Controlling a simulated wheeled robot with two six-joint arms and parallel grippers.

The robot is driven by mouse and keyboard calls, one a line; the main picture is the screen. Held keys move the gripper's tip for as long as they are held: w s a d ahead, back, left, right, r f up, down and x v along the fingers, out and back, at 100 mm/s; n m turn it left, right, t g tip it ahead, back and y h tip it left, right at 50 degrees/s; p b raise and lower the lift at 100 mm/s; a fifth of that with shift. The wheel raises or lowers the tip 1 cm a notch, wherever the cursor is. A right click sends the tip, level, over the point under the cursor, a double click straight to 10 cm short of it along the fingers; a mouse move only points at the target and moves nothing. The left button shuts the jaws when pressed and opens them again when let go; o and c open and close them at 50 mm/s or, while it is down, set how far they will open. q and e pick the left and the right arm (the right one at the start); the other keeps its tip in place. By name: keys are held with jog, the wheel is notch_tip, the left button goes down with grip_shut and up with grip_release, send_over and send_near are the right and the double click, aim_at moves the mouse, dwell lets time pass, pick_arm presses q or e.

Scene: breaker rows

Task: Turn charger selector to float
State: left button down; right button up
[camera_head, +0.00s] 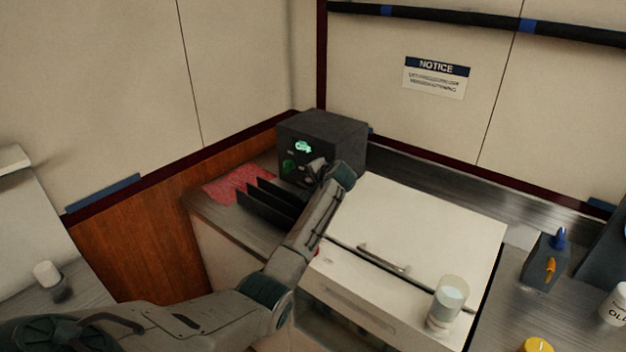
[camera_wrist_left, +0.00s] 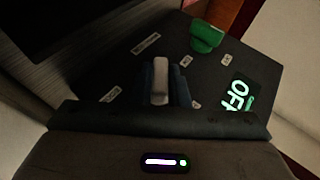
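The charger is a dark box (camera_head: 322,145) at the back corner of the counter, with a lit green display and a green knob (camera_head: 289,167) on its front. In the left wrist view the display (camera_wrist_left: 240,95) reads OFF, turned sideways. A pale grey selector knob (camera_wrist_left: 160,80) stands on the panel with several small white labels around it. My left gripper (camera_head: 318,169) is at the charger's front. Its two fingers (camera_wrist_left: 161,90) flank the selector closely and look shut on it. The green knob (camera_wrist_left: 207,36) is apart from the fingers. My right gripper is out of view.
Black upright plates (camera_head: 270,203) and a red mat (camera_head: 238,184) lie left of my forearm. A white lidded chest (camera_head: 430,225) with a handle is to the right, with a clear jar (camera_head: 447,303) on it.

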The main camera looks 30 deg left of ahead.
pick_arm(q)
jog(key=shift+r+h+p, duration=0.3)
jog(key=shift+h+p, duration=0.2)
jog(key=shift+p, duration=0.5)
jog(key=h+p, duration=0.2)
jog(key=p, duration=0.1)
jog(key=n+h+p, duration=0.1)
jog(key=p, duration=0.1)
jog(key=shift+a+r+g, duration=0.2)
jog(key=shift+a+g, duration=0.05)
jog(key=shift+g, duration=0.05)
jog(key=shift+h+p, duration=0.6)
jog(key=shift+h, duration=0.1)
jog(key=shift+a+f+n+h+p, duration=0.15)
jog(key=shift+n+h+p, duration=0.3)
jog(key=shift+h, duration=0.65)
jog(key=shift+g+h, duration=0.3)
jog(key=shift+h, duration=1)
jog(key=shift+n, duration=0.25)
jog(key=c, duration=1.4)
grip_release()
jog(key=shift+f, duration=0.1)
